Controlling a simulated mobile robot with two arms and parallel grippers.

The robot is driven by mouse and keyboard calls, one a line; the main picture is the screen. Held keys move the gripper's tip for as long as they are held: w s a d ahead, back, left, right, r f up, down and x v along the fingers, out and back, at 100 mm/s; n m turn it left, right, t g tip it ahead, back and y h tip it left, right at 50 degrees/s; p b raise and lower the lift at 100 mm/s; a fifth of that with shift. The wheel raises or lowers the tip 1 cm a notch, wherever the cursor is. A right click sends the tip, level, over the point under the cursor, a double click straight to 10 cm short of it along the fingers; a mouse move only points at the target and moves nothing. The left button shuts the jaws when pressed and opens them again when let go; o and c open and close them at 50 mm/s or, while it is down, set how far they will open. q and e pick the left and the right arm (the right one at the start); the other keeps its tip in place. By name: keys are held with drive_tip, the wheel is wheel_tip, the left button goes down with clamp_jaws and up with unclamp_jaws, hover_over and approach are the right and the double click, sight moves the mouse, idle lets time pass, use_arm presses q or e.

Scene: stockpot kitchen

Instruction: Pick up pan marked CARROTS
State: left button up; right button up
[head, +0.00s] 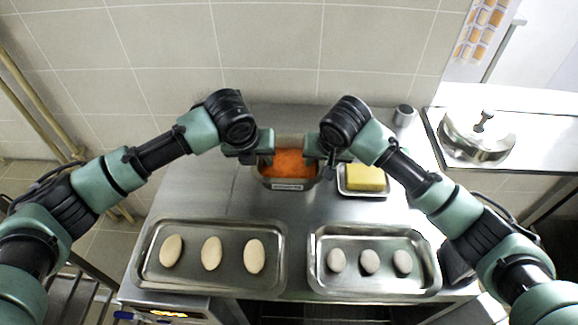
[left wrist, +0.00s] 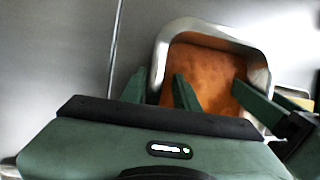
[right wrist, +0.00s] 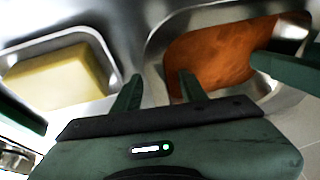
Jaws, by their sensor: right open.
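The metal pan (head: 290,187) with orange contents stands at the back middle of the steel counter; the print on its front label is too small to read. My left gripper (head: 262,146) is at its left side. In the left wrist view its fingers (left wrist: 160,92) are apart, one on each side of the pan's rim (left wrist: 160,50). My right gripper (head: 318,148) is at the pan's right side. In the right wrist view its fingers (right wrist: 158,92) are apart, one outside and one over the inside of the pan's rim (right wrist: 155,60). Neither gripper visibly clamps the rim.
A small tray with a yellow block (head: 365,178) stands close to the pan's right. Two shallow trays (head: 150,275) (head: 380,291) holding pale oval pieces lie at the front. A lidded pot (head: 478,140) is at the far right. Bare counter (head: 215,195) lies left of the pan.

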use_arm(q)
clamp_jaws()
use_arm(e)
clamp_jaws()
use_arm(q)
drive_tip(key=shift+d, duration=0.15)
use_arm(e)
drive_tip(key=shift+a, duration=0.1)
